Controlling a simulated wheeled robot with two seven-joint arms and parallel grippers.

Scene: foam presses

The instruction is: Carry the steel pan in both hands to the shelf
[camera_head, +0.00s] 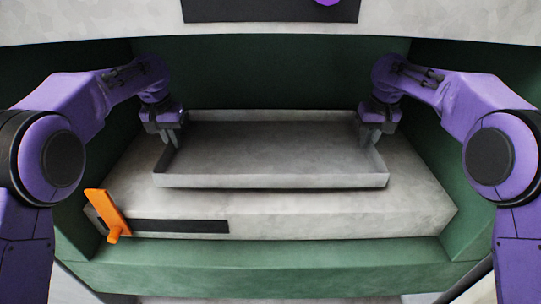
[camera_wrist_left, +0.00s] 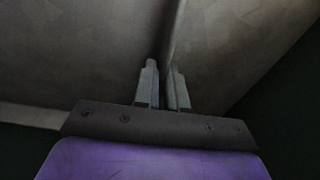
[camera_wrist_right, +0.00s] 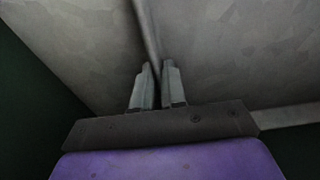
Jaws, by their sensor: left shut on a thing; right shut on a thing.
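The steel pan (camera_head: 270,181) is a wide, shallow grey tray with low walls, over the light slab of the press in the head view. It looks empty and roughly level; I cannot tell whether it touches the slab. My left gripper (camera_head: 172,138) is shut on the pan's left wall, toward the back. The left wrist view shows its fingers (camera_wrist_left: 163,88) on either side of the thin wall. My right gripper (camera_head: 370,137) is shut on the pan's right wall, toward the back. The right wrist view shows its fingers (camera_wrist_right: 158,88) around that wall. No shelf can be identified.
The pale slab (camera_head: 300,220) lies under the pan, inside a green housing (camera_head: 270,60) with walls at the back and both sides. An orange handle (camera_head: 108,214) stands at the slab's front left, beside a dark strip (camera_head: 180,226). A pale panel with a dark plate (camera_head: 230,10) hangs above.

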